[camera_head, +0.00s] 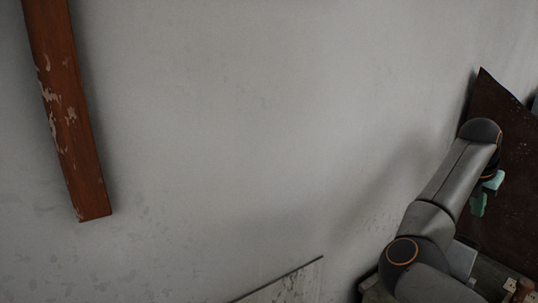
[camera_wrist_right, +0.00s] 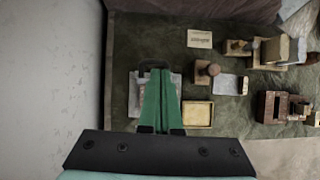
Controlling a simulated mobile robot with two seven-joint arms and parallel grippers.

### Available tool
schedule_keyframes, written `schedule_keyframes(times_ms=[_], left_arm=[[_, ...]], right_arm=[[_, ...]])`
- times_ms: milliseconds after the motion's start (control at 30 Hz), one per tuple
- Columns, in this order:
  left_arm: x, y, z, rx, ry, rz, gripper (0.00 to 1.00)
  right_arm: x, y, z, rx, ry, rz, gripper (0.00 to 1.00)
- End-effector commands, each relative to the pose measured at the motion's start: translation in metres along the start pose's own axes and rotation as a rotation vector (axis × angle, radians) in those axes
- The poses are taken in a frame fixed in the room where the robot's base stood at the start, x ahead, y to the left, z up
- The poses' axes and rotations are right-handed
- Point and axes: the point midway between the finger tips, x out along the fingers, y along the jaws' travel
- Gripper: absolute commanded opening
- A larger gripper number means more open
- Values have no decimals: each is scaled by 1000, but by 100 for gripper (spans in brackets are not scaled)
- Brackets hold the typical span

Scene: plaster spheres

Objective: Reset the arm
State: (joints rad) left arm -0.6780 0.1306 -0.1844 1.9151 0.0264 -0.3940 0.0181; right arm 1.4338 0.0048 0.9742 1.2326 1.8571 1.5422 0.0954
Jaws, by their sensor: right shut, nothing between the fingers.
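My right arm comes in at the lower right of the head view, bent up beside the wall. Its gripper (camera_head: 485,195) shows there only in part, as small green pieces at the right. In the right wrist view the green fingers of my right gripper (camera_wrist_right: 160,100) are together and hold nothing. Behind the fingertips, a pale flat piece with a dark loop (camera_wrist_right: 172,78) lies on the dark green cloth, partly hidden by the fingers. My left gripper is in neither view.
The dark green cloth (camera_wrist_right: 140,40) bears a shallow tan tray (camera_wrist_right: 198,114), a white card (camera_wrist_right: 199,39), wooden blocks (camera_wrist_right: 275,50) and a brown wooden item (camera_wrist_right: 275,106). A pale wall (camera_head: 250,120) has a reddish wooden beam (camera_head: 70,120). A rusty panel (camera_head: 500,130) stands behind my right arm.

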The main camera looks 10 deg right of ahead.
Motion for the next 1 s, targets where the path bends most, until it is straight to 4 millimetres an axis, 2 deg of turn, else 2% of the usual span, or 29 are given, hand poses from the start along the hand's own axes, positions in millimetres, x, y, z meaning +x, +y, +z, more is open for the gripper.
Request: schedule_keyframes(times_ms=[100, 200, 333, 433, 567, 667, 767, 867, 900, 967, 1000], left_arm=[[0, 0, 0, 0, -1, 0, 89], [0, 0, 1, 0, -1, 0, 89], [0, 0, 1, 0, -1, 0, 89], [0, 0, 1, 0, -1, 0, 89], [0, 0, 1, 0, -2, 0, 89], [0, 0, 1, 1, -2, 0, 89], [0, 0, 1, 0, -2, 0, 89], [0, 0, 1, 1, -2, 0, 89], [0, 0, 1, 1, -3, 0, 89], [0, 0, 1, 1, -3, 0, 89], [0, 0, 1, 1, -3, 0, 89]], right_arm=[[18, -28, 7, -40, -105, -153, 0], [27, -63, 21, -123, -269, -361, 0], [16, -93, 41, -303, -523, -644, 0], [-3, -93, 48, -480, -717, -831, 0], [-27, -66, 40, -759, -961, -1032, 0], [-38, -29, 17, -1006, -1142, -1152, 0], [-38, 13, -22, -1276, -1313, -1238, 0], [-27, 54, -79, -1566, -1473, -1285, 0], [-19, 67, -106, -1685, -1533, -1294, 0], [-6, 84, -148, -1858, -1614, -1294, 0], [4, 91, -176, -1969, -1663, -1287, 0]])
